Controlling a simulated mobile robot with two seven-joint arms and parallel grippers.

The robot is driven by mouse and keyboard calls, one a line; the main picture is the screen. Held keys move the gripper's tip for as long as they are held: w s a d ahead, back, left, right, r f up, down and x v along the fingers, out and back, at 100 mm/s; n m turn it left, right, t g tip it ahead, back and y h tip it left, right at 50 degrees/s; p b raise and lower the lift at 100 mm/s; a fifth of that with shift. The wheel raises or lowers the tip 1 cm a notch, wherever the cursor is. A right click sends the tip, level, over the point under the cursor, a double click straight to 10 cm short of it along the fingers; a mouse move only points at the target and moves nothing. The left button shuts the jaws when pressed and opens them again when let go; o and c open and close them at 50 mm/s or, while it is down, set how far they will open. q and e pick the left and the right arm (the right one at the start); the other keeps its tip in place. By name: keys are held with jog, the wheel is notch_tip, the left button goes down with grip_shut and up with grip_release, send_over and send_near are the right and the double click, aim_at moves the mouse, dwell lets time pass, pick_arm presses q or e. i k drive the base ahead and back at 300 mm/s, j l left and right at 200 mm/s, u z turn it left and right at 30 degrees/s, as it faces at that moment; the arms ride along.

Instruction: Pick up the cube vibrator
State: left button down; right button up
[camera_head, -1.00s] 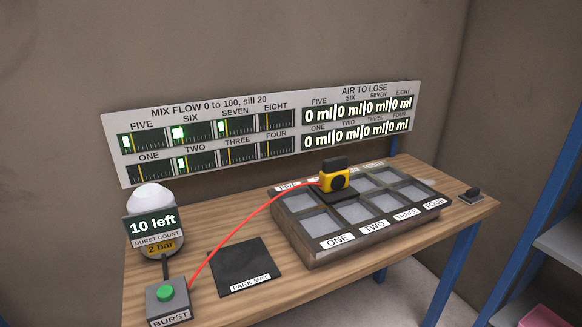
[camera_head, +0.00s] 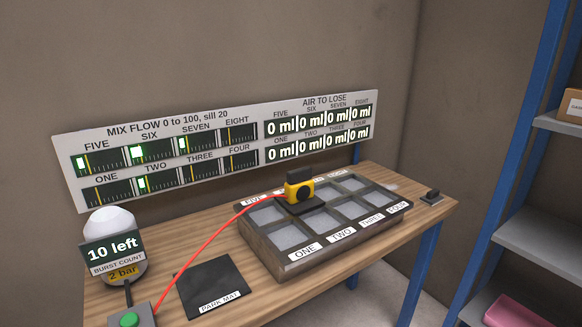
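The cube vibrator (camera_head: 299,187) is a small yellow block with a black top grip and a dark round front. It stands upright on a dark base plate over the back part of the mould tray (camera_head: 290,268), around the six position. A red hose (camera_head: 205,247) runs from it to the burst box (camera_head: 130,318) at the lower left. The tray has two rows of square compartments with grey content, labelled ONE to FOUR along the front. Neither of my grippers is in view.
The black park mat (camera_head: 211,284) lies bare on the wooden table (camera_head: 330,296). A white air vessel (camera_head: 112,229) reads 10 left and 2 bar. A gauge panel (camera_head: 222,150) stands behind. A small dark switch (camera_head: 432,196) sits at the right end. Blue shelving (camera_head: 540,245) stands right.

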aim_at(299, 188)
jog(key=i+l, duration=0.25)
jog(key=l, duration=0.15)
jog(key=i+l, duration=0.25)
jog(key=l, duration=0.2)
jog(key=i+l, duration=0.25)
jog(key=l, duration=0.15)
jog(key=i+l+u, duration=0.1)
jog(key=u, duration=0.35)
jog(key=l+u, duration=0.25)
jog(key=u, duration=0.2)
